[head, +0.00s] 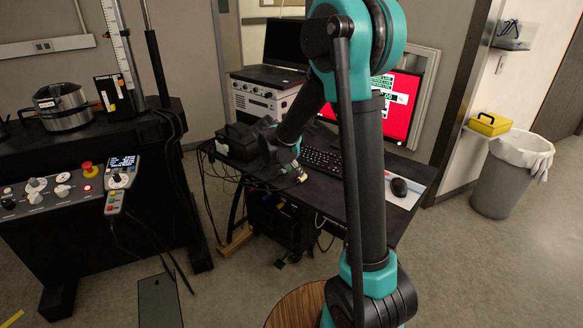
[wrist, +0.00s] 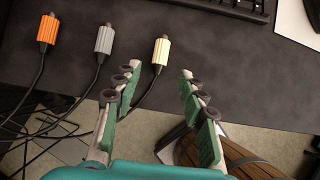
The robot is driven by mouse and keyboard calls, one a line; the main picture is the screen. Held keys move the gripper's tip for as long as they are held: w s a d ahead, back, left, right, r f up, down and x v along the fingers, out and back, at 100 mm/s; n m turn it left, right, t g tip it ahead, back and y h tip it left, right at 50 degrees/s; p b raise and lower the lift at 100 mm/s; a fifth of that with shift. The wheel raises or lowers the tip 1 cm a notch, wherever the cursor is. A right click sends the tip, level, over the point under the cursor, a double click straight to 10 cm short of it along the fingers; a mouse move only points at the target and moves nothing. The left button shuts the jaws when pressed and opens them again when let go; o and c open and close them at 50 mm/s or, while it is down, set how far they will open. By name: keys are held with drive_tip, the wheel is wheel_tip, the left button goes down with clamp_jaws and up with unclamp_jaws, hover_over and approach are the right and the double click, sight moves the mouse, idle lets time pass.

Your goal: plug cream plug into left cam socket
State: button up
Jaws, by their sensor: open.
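The cream plug (wrist: 161,51) lies on the dark desktop (wrist: 225,60) in the wrist view, its cable trailing down past the left finger. My gripper (wrist: 156,74) is open and empty. Its two fingers point toward the plug, which shows just beyond the fingertips and between their lines, apart from both. A grey plug (wrist: 103,40) and an orange plug (wrist: 47,30) lie in a row to its left, each on a dark cable. In the head view my gripper (head: 289,168) is low over the desk, small and partly hidden. I cannot pick out the left cam socket in either view.
A keyboard (head: 322,160), a mouse (head: 399,187) and a black box (head: 238,141) are on the desk. A knobbed instrument (head: 262,97) and a red-screened monitor (head: 398,100) stand at its back. Loose cables hang at the desk's near left edge. A round wooden stool (head: 296,305) stands in front.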

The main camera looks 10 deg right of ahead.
sight(299, 183)
drive_tip(key=shift+x, duration=3)
drive_tip(key=shift+c, duration=0.2)
clamp_jaws()
drive_tip(key=shift+r, duration=2.45)
